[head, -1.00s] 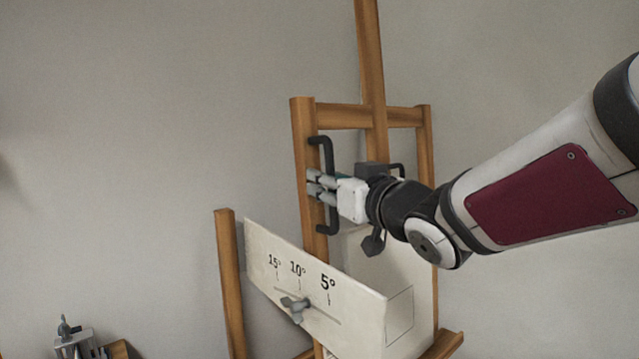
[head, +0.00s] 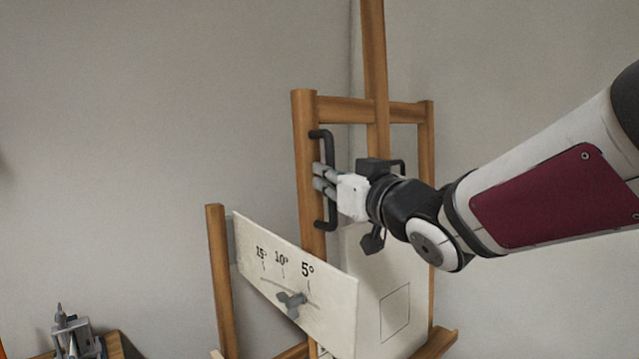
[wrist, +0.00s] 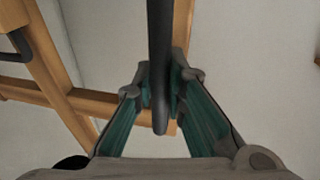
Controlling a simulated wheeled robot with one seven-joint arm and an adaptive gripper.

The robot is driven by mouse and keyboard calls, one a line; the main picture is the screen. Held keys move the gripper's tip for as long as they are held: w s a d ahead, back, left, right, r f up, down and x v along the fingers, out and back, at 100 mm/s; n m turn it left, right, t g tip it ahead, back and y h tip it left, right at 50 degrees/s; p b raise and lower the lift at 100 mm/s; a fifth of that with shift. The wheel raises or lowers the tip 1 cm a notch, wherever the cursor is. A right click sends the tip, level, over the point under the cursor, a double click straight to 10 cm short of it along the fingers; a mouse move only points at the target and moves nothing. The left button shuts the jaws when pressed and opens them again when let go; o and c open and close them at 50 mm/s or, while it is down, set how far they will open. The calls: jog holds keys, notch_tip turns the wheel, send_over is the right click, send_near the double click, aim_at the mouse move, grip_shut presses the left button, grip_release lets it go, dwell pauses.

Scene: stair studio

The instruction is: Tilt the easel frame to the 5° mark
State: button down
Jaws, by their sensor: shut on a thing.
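The wooden easel frame (head: 306,120) stands upright in the head view, with a black bar handle (head: 331,150) on its left post. My gripper (head: 322,180) is shut on the middle of this handle. In the wrist view, the dark handle (wrist: 160,50) runs between the two finger pads of my gripper (wrist: 160,95). The pale scale panel (head: 330,325) below carries 15°, 10° and 5° marks, left to right. A grey wing knob (head: 291,300) sits at its slot, between the 10° mark (head: 282,259) and the 5° mark (head: 307,269).
A separate wooden post (head: 218,280) stands left of the panel. A pale board (head: 395,270) rests on the easel ledge (head: 440,340). A grey metal item (head: 75,330) is at the lower left. The wall behind is bare.

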jog(key=shift+s+d, duration=0.2)
jog(key=shift+s, duration=0.05)
jog(key=c, duration=1.6)
grip_release()
jog(key=v, duration=1.2)
